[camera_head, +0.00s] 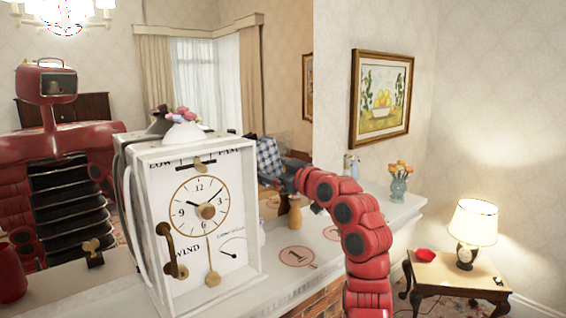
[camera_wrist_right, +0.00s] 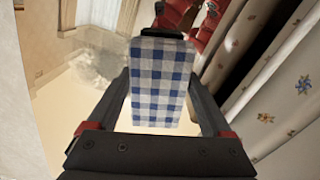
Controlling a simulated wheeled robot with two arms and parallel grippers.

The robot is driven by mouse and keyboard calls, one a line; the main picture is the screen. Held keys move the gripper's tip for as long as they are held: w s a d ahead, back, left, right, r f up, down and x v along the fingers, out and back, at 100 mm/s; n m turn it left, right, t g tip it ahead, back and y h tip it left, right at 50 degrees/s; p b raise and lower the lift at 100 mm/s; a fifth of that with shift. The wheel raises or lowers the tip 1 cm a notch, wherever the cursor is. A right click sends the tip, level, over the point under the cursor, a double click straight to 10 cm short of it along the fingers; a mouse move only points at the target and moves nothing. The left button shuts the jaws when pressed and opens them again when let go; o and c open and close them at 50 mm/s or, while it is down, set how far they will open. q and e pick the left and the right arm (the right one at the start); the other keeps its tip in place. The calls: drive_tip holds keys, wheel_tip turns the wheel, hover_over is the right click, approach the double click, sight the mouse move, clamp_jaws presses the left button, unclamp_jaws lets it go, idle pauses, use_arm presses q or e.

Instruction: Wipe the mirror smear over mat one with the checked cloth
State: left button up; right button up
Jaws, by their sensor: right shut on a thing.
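The blue-and-white checked cloth (camera_head: 268,158) is held in my right gripper (camera_head: 279,172) above the mantel, close to the mirror (camera_head: 205,85). In the right wrist view the cloth (camera_wrist_right: 160,85) fills the space between the two fingers. A pale, cloudy smear (camera_wrist_right: 100,68) shows on the glass left of the cloth there; in the head view a greyish patch (camera_head: 298,139) shows beside the cloth. Whether the cloth touches the glass I cannot tell. Mat one (camera_head: 297,257), a ring marked 1, lies on the mantel below and right of the cloth. My left gripper is not in view.
A large white clock box (camera_head: 200,220) stands on the mantel left of my right arm. A tan bottle (camera_head: 295,213) stands below my right gripper. Another round mat (camera_head: 332,233) and a flower vase (camera_head: 398,187) are farther right. A lamp (camera_head: 470,228) stands on a side table.

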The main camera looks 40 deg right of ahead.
drive_tip(key=shift+w+a+b, duration=0.15)
drive_tip(key=shift+w+b, duration=0.3)
drive_tip(key=shift+w, duration=0.6)
idle(0.5)
